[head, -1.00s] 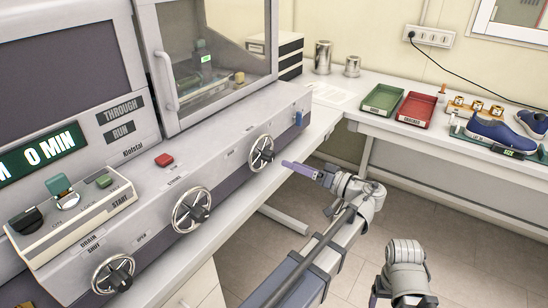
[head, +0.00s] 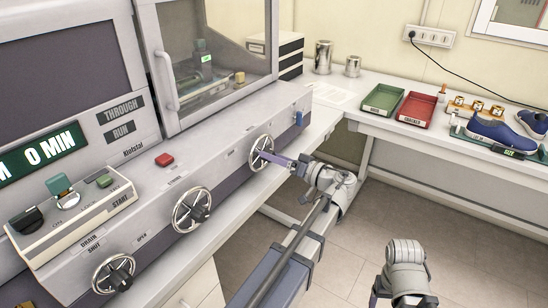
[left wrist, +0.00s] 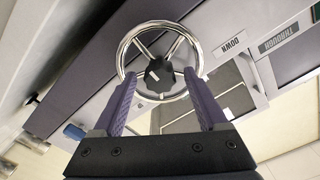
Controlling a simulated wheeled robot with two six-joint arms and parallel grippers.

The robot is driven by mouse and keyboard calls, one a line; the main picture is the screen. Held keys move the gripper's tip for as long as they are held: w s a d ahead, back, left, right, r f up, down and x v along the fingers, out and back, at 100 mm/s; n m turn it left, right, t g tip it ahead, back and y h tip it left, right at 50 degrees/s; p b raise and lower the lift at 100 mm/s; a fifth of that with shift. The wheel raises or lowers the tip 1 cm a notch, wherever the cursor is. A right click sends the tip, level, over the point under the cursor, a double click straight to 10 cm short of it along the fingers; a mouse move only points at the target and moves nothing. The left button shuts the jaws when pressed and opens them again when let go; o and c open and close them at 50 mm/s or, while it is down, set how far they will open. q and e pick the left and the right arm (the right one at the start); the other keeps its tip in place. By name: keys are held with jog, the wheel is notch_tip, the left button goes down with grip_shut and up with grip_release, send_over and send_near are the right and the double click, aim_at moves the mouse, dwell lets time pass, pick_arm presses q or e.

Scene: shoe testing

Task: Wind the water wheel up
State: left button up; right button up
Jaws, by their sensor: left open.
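Three spoked handwheels sit along the machine's sloped front panel. My left gripper (head: 278,158) is at the far right wheel (head: 262,153), near the blue lever. In the left wrist view the same wheel (left wrist: 132,40) is a chrome ring with spokes and a dark hub. The two purple fingers (left wrist: 160,85) are apart, one on each side of the hub, over the near part of the rim. I cannot tell if they touch it.
The middle wheel (head: 192,210) and the lower left wheel (head: 114,274), marked drain, are on the same panel. A red button (head: 164,160) and a blue lever (head: 298,118) are nearby. Trays and shoes stand on the back table. Open floor lies right of the machine.

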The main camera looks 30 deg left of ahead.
pick_arm(q)
jog(key=shift+c, duration=0.2)
grip_shut()
dwell(0.4)
